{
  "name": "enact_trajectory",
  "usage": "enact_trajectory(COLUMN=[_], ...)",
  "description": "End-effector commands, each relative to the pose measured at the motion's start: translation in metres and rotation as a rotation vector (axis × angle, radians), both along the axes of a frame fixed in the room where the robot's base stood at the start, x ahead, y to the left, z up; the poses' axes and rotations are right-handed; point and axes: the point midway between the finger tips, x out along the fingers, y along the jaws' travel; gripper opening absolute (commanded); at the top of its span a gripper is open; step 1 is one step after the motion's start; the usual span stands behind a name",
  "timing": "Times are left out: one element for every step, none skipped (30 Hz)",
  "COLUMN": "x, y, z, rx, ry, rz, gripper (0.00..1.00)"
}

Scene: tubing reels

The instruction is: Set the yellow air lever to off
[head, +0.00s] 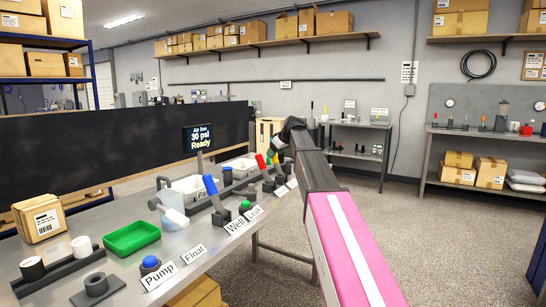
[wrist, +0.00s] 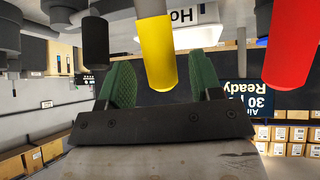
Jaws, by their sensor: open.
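The yellow air lever (wrist: 157,45) shows as a yellow rounded handle in the wrist view, which looks upside down. My gripper (wrist: 167,82) has two green ridged fingers spread wide, one on each side of the yellow handle, with a visible gap on both sides. The handle's end lies between the fingers, and nothing is clamped. In the head view my gripper (head: 277,149) is at the far end of the bench, mostly hidden behind my wrist. I cannot make out the yellow handle clearly there.
A red lever (wrist: 292,42) and a black handle (wrist: 95,42) flank the yellow one. A display (head: 198,137) reads "Air line 30 psi Ready". A blue lever (head: 212,190), green tray (head: 131,238) and labels stand nearer on the bench. Open floor lies to the right.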

Motion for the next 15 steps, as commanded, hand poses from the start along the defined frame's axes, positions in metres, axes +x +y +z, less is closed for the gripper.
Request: enact_trajectory(x=[-0.007, -0.01, -0.014, -0.017, -0.019, -0.023, -0.025, -0.028, -0.031, -0.032, -0.034, -0.036, -0.037, -0.038, -0.039], y=[-0.004, -0.007, -0.009, -0.012, -0.014, -0.017, -0.019, -0.021, -0.023, -0.025, -0.026, -0.028, -0.028, -0.029, -0.03], z=[0.009, 0.013, 0.019, 0.023, 0.028, 0.034, 0.037, 0.041, 0.045, 0.048, 0.051, 0.054, 0.056, 0.058, 0.059], rx=[0.0, 0.0, 0.0, 0.0, 0.0, 0.0, 0.0, 0.0, 0.0, -0.001, -0.001, 0.0, 0.0, 0.0, 0.0], ry=[-0.001, -0.003, -0.002, -0.002, -0.002, -0.002, -0.002, -0.002, -0.001, 0.0, 0.0, -0.001, -0.001, -0.001, -0.001], rz=[-0.001, 0.0, 0.0, 0.0, 0.0, 0.0, 0.0, 0.0, -0.001, 0.001, 0.001, 0.001, 0.001, 0.001, 0.001], gripper=[0.59, 0.59, 0.59, 0.59, 0.59, 0.59, 0.59, 0.59, 0.59, 0.59, 0.59, 0.59, 0.59, 0.59, 0.59])
